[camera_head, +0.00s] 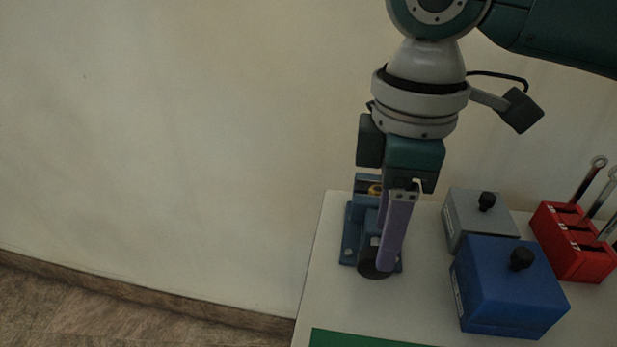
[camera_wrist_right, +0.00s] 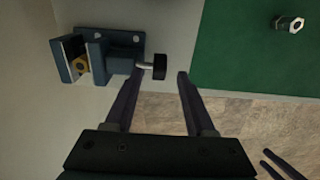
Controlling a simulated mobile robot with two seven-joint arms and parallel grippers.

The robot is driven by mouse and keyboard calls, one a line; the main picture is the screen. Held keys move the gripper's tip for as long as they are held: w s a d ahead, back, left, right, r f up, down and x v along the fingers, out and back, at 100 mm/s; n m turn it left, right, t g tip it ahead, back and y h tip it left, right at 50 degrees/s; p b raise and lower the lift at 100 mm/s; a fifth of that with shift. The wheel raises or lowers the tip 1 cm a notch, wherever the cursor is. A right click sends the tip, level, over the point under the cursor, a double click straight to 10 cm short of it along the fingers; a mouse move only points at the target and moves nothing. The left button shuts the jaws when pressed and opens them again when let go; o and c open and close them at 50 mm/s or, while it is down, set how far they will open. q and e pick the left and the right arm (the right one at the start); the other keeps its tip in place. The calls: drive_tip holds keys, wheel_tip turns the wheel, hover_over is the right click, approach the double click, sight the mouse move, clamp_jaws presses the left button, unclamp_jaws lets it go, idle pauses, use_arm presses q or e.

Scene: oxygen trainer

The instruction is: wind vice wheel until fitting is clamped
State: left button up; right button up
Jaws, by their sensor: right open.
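The blue vice (camera_head: 349,245) stands at the table's left end, partly hidden behind my right gripper. In the right wrist view the vice (camera_wrist_right: 124,64) is at upper left, with a brass-yellow fitting (camera_wrist_right: 80,65) between its jaws. I cannot tell if the jaws touch it. The dark vice wheel (camera_wrist_right: 159,66) sits on a pale metal screw. My right gripper (camera_wrist_right: 160,74) is open, its fingertips on either side of the wheel with gaps visible. In the head view the right gripper (camera_head: 387,266) points down at the wheel (camera_head: 371,264). Two dark fingers, apparently my left gripper (camera_wrist_right: 266,158), show at lower right.
A grey box (camera_head: 462,222) and a blue box (camera_head: 510,293) with black knobs stand right of the vice. A red rack (camera_head: 585,262) holds tools. A green mat (camera_wrist_right: 235,60) carries a metal hex part (camera_wrist_right: 290,23). The wall is close behind the vice.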

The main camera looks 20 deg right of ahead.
wheel_tip(320, 180, down, 5)
drive_tip(key=shift+r+b, duration=0.1)
drive_tip(key=shift+b, duration=0.2)
drive_tip(key=shift+c, duration=0.2)
clamp_jaws()
